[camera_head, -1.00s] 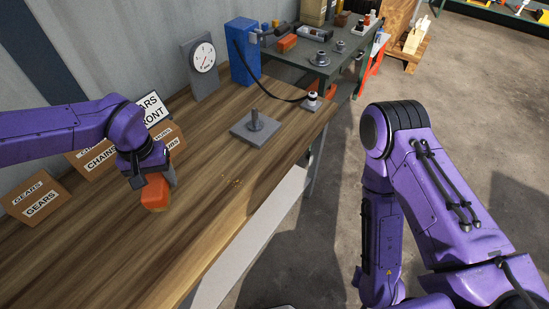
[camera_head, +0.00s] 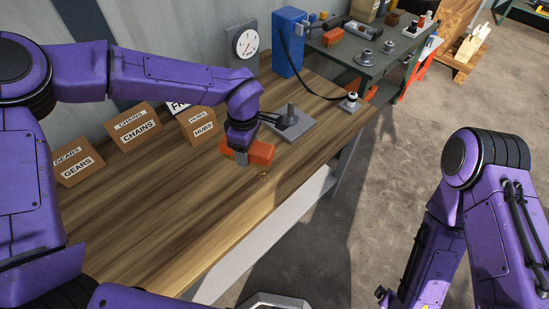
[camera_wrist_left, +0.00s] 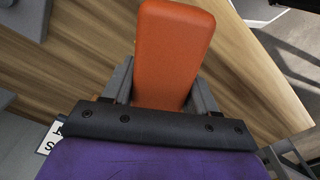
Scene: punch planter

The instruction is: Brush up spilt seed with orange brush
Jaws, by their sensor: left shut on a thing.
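The orange brush (camera_head: 260,152) is held in my left gripper (camera_head: 240,157), just above or at the wooden bench top; I cannot tell if it touches. In the left wrist view the orange brush (camera_wrist_left: 172,50) sits between the two grey fingers of my left gripper (camera_wrist_left: 160,85), which are shut on it. A small patch of spilt seed (camera_head: 263,175) lies on the bench just in front of the brush, toward the near edge.
Cardboard boxes (camera_head: 133,128) labelled gears, chains and hubs line the back of the wooden bench (camera_head: 150,210). A grey plate with a peg (camera_head: 291,127) stands close behind the brush. A dial gauge (camera_head: 245,46) and blue box (camera_head: 289,42) stand farther back. The bench's left front is clear.

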